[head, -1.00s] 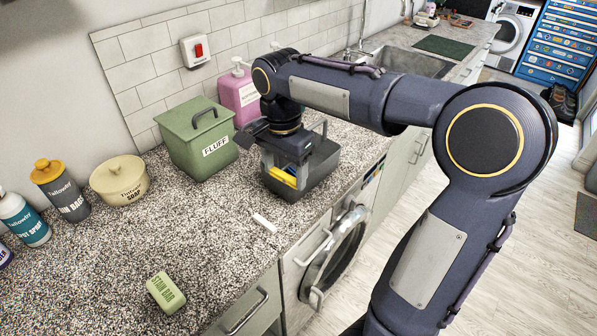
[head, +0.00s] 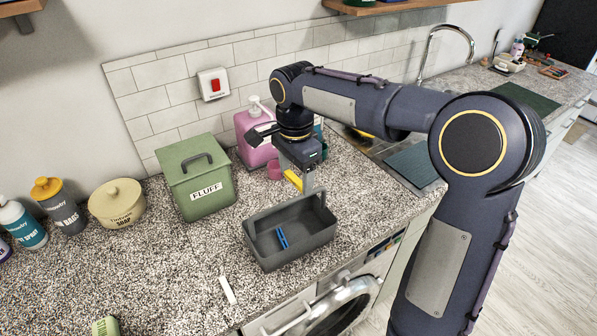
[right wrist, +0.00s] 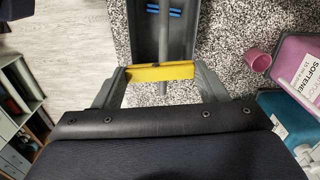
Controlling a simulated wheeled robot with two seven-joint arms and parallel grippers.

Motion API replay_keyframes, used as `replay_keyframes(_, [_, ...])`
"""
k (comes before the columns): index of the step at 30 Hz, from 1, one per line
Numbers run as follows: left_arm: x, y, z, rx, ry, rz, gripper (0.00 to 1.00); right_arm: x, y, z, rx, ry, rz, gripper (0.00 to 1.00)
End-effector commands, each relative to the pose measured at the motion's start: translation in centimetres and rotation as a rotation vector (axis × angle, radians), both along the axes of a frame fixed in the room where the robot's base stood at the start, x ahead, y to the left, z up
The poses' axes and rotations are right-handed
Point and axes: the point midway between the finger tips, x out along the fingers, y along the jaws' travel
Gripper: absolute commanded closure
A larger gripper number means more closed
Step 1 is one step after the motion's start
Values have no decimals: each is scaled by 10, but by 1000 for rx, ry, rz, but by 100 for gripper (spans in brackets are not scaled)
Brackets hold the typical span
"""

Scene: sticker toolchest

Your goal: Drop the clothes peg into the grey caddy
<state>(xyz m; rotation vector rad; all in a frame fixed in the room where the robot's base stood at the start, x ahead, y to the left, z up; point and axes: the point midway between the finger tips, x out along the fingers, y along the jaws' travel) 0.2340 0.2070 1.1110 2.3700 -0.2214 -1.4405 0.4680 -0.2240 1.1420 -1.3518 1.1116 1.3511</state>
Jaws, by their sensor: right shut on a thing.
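The grey caddy (head: 322,240) stands on the speckled counter. A slim blue two-legged piece, apparently a clothes peg (head: 282,237), lies inside on its floor; its blue bars also show in the right wrist view (right wrist: 165,11). My right gripper (head: 294,181) is above and behind the caddy in the head view. It is shut on a yellow bar (head: 292,180). In the right wrist view the yellow bar (right wrist: 160,72) spans between the two fingers; I cannot tell what it is. My left gripper is not in view.
The green FLUFF box (head: 205,200) stands left of the caddy, and a pink bottle (head: 255,150) and pink cup (head: 274,170) behind it. A white strip (head: 228,290) lies in front on the counter. The sink is to the right.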

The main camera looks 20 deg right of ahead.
Motion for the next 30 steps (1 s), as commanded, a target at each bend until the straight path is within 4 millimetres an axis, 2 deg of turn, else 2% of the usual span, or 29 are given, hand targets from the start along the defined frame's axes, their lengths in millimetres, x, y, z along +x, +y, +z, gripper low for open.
replay_keyframes(1, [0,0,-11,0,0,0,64,0,0,-12,0,1,-1,55])
replay_keyframes(9, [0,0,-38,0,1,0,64,0,-1,-42,0,1,-1,55])
replay_keyframes(20, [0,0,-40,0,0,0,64,0,0,-45,0,0,0,55])
replay_keyframes(21, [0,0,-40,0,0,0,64,0,0,-45,0,1,0,30])
replay_keyframes(26, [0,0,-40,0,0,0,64,0,-1,-45,0,1,-1,9])
replay_keyframes(30, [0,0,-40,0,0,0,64,0,-1,-45,0,1,-1,9])
